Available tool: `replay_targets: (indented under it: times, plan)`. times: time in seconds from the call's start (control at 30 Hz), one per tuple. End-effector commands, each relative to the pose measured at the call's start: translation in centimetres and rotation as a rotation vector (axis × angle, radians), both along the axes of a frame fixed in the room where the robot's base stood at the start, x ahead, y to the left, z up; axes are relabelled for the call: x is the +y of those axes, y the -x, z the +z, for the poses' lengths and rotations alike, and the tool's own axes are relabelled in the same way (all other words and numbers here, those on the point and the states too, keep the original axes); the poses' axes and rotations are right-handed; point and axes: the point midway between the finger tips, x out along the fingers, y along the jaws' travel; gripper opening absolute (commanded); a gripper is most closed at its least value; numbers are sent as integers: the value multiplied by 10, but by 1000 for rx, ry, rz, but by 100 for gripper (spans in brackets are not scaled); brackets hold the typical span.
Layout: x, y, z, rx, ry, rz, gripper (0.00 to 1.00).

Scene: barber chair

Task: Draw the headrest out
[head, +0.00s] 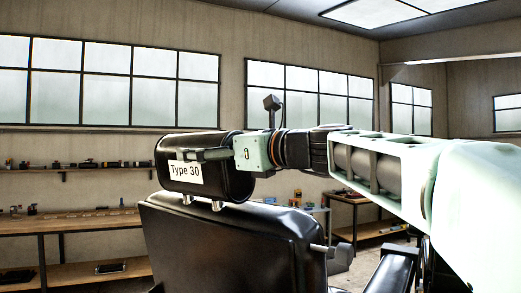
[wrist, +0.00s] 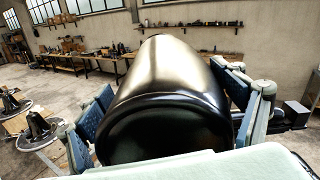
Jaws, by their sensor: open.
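The black padded headrest (head: 222,182) with a "Type 30" label sits just above the top of the black chair back (head: 222,238) in the head view. Two short metal posts (head: 217,205) show between them. My gripper (head: 208,154) is level with the headrest at its right end, with a finger along its near side. In the wrist view the headrest (wrist: 170,95) lies lengthwise between the spread fingers of my gripper (wrist: 168,110), one on each side. The jaws are open. Whether a finger touches the headrest I cannot tell. The far finger is hidden in the head view.
A wooden workbench (head: 70,224) with small tools stands along the wall at left, under a shelf (head: 80,170). A lever (head: 335,249) sticks out at the chair back's right side. The wrist view shows open floor (wrist: 40,82) at left.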

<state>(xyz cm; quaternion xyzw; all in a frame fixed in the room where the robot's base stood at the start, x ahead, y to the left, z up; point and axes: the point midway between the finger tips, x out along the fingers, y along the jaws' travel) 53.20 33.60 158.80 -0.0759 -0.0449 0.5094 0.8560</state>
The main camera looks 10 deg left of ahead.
Motion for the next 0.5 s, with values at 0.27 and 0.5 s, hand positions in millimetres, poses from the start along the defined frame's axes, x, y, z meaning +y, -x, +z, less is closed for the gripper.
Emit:
replay_targets:
  times: [0.27, 0.5]
  plan:
    - [0, 0, 0, 0, 0, 0, 73]
    - [0, 0, 0, 0, 0, 0, 46]
